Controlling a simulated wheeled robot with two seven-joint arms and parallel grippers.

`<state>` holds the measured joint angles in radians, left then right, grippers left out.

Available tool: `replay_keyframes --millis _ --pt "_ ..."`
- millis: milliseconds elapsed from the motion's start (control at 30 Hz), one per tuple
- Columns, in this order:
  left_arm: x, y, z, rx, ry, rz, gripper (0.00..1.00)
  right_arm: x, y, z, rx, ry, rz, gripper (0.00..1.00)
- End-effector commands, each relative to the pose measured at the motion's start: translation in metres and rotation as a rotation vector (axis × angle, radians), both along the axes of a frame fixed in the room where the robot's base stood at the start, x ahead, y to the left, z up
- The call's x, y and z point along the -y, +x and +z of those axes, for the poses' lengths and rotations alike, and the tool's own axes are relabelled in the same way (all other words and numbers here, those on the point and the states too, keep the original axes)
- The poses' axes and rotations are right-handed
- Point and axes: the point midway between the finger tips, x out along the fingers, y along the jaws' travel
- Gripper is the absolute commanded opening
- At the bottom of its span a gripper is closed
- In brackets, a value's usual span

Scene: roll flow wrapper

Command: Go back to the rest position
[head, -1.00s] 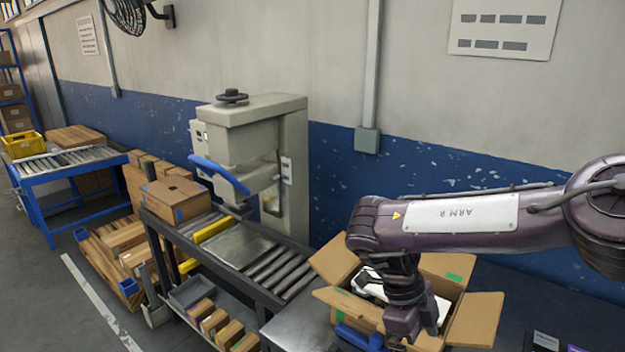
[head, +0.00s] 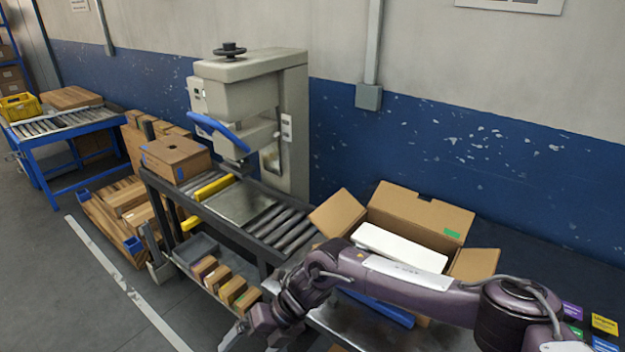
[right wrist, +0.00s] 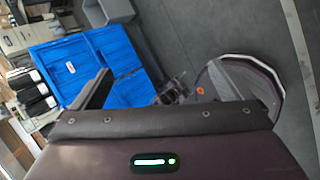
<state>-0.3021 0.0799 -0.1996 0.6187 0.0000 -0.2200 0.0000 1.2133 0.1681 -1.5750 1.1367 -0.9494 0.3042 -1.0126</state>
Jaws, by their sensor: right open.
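My right arm crosses the lower right of the head view, in front of the open cardboard box. Its gripper (head: 245,335) is low at the bottom edge, left of the box and clear of it. In the right wrist view the two dark fingers (right wrist: 170,72) stand wide apart with nothing between them. My left gripper is not in view.
The open carton (head: 420,207) holds a white item (head: 385,242). The roller conveyor (head: 280,232) and grey machine (head: 250,95) stand left of it. A shelf with small cartons (head: 232,290) is close to my right gripper. A blue surface (right wrist: 75,70) shows in the wrist view.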

Motion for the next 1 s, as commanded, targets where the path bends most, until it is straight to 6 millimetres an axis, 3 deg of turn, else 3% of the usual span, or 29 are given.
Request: replay_keyframes --millis 100,233,367,467,567,667,800,867,1000 --pt "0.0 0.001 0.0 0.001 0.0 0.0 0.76 -0.03 0.01 -0.023 -0.165 0.149 -0.297 0.98" --pt "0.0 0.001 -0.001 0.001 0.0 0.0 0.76 -0.033 0.031 -0.058 -0.368 0.263 -0.66 0.98" --pt "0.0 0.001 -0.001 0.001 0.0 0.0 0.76 -0.001 0.043 -0.12 -0.593 0.32 -1.062 0.98" --pt "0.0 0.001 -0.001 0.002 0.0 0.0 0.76 0.042 0.035 -0.183 -0.76 0.324 -1.379 0.98" --pt "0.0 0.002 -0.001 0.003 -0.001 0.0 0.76 0.087 0.011 -0.24 -0.887 0.303 -1.647 0.98" --pt "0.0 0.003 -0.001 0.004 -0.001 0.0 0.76 0.131 -0.024 -0.291 -0.986 0.266 -1.886 0.98" --pt "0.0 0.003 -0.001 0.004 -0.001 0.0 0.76 0.19 -0.09 -0.353 -1.086 0.194 -2.193 0.98" --pt "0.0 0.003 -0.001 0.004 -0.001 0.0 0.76 0.215 -0.122 -0.376 -1.116 0.158 -2.317 0.98" --pt "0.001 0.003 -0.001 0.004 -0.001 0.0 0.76 0.268 -0.206 -0.417 -1.159 0.062 -2.592 0.98"
